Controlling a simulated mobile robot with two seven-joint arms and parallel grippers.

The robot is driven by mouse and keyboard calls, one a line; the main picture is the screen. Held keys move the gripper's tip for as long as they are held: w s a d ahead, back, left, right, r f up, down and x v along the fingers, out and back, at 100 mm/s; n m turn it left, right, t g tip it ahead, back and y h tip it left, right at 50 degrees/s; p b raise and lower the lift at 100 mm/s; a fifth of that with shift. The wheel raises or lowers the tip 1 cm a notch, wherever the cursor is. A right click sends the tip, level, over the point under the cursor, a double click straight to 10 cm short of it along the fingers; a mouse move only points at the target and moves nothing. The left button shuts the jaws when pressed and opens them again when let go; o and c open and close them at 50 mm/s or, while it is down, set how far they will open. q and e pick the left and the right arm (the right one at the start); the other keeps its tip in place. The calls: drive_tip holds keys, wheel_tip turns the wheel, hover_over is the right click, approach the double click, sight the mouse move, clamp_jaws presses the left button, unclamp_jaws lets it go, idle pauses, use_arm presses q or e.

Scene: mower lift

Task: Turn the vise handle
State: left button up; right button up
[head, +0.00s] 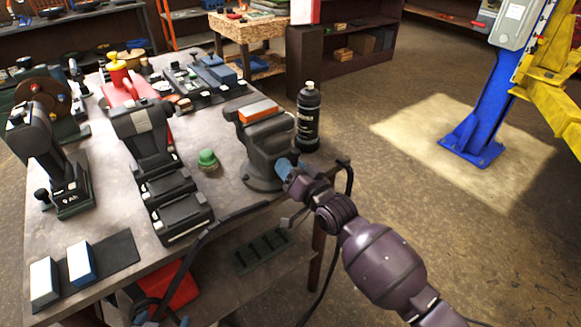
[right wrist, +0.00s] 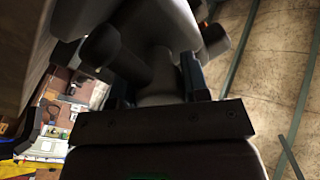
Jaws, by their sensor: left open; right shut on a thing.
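The grey bench vise (head: 265,147) stands at the table's right front corner, with an orange block (head: 258,111) on top at its jaws. My right gripper (head: 285,168) is at the vise's front, shut on the vise handle, which it largely hides in the head view. In the right wrist view a dark grey rounded part of the handle (right wrist: 158,85) lies between the fingers, with the vise close beyond it. My left gripper (head: 152,306) seems to be the dark shape low at the left, below the table's front edge; it is open and holds nothing that I can see.
A black bottle (head: 308,118) stands close behind the vise on the right. A green knob-like item (head: 207,159) and black chargers or tools (head: 150,140) are left of it. A dark cable-like strip (head: 225,222) runs along the table's front edge. Floor at right is clear up to a blue lift post (head: 482,110).

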drive_tip(key=o, duration=0.9)
drive_tip(key=v, duration=1.1)
drive_tip(key=shift+w, duration=0.1)
